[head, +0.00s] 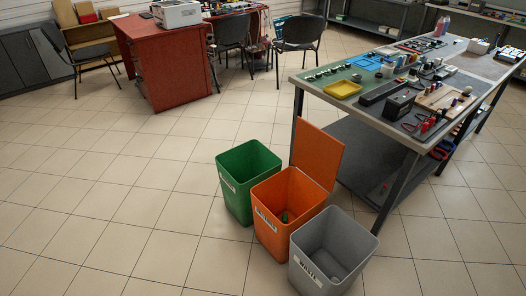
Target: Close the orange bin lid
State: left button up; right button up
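The orange bin (267,233) stands on the tiled floor in the middle of three bins in the head view. Its white label is only partly readable. Its orange lid (318,153) is open and stands upright, tilted a little, along the bin's back right edge, next to the workbench. A small dark green item (284,216) lies inside the bin. Neither of my grippers shows in the head view.
An open green bin (236,196) stands at the left and an open grey bin (318,276) at the front right, both close to the orange one. A cluttered workbench (283,87) stands behind at the right. A red desk (163,80) and chairs are farther back. Floor at the left is clear.

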aim_at(318, 155)
jog(key=i+l+u, duration=0.15)
jog(key=l+u, duration=0.25)
jog(key=i+l+u, duration=0.1)
jog(key=l+u, duration=0.3)
jog(key=l, duration=0.15)
jog(key=l+u, duration=0.35)
jog(key=l, duration=0.15)
jog(key=l+u, duration=0.4)
jog(key=l, duration=0.1)
